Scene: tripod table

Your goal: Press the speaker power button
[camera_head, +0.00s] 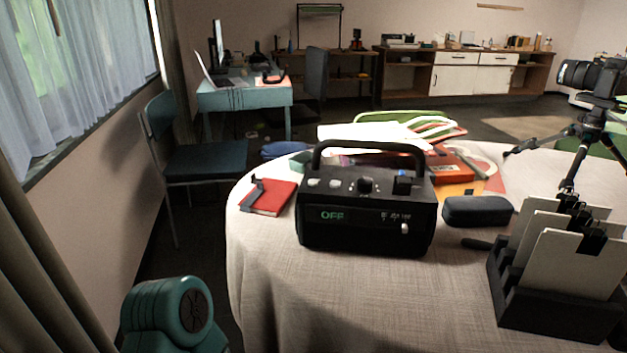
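The speaker (345,243) is a black box with a carrying handle (368,146), upright on the round table. Its front display (332,215) reads OFF in green. Its top panel has two small pale controls, a dark knob (365,185) and a raised blue-black control (404,183). A small pale control (404,228) sits on the front at lower right. I cannot tell which control is the power button. Neither gripper is in view; a teal arm part, likely mine, shows at the lower left, clear of the speaker.
The cloth-covered table (285,290) is bare in front of the speaker. A red notebook (269,197) lies left of it, a dark case (477,211) right. A black holder (545,312) with pale cards stands at front right, a camera tripod (577,145) behind it.

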